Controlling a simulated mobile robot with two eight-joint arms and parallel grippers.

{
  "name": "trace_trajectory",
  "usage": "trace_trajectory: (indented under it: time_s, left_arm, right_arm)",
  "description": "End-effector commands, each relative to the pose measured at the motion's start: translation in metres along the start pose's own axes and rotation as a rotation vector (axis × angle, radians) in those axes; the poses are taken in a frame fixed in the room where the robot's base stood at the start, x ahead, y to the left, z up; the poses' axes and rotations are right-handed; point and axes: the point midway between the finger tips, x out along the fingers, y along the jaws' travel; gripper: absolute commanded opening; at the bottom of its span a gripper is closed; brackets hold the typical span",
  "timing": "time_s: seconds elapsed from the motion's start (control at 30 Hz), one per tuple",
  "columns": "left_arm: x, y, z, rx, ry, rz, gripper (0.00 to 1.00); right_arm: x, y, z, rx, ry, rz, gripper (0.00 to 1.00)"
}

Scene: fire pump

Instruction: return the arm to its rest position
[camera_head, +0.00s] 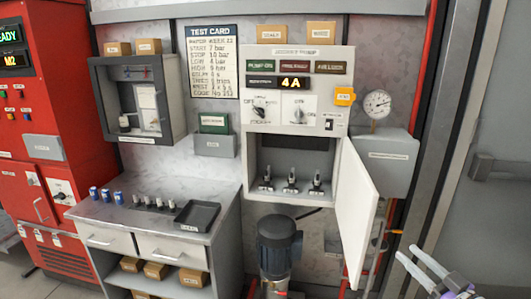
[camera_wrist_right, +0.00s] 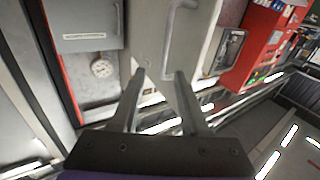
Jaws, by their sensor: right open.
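My right gripper (camera_head: 407,251) is at the bottom right of the head view, in front of and to the right of the open white cabinet door (camera_head: 356,212). In the right wrist view its two fingers (camera_wrist_right: 160,75) stand apart with nothing between them. The pale panel beyond them in that view seems to be the door (camera_wrist_right: 176,45), but I cannot judge the gap. Most of the right arm is outside the head view. My left gripper shows in neither view.
The jockey pump panel (camera_head: 297,125) has its lower compartment open, with several small switches inside. Below it stands a dark blue motor (camera_head: 279,247). A pressure gauge (camera_head: 377,104) and grey box (camera_head: 380,160) are to the right. A workbench (camera_head: 150,225) and red cabinet (camera_head: 50,110) stand left.

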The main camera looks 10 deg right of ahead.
Motion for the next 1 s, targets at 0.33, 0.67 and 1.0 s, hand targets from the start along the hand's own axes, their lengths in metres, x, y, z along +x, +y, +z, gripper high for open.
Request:
trace_trajectory:
  time_s: [0.33, 0.67, 1.0]
  left_arm:
    - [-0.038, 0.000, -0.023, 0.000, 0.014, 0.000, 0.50]
    - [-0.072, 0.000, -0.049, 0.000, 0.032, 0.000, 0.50]
    - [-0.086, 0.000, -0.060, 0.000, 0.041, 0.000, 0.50]
  right_arm:
    - [0.013, -0.025, -0.045, -0.018, -0.031, 0.516, 0.45]
    - [-0.058, -0.152, 0.062, 0.133, -0.729, 0.524, 0.45]
    - [-0.124, -0.260, 0.108, 0.159, -1.134, 0.214, 0.45]
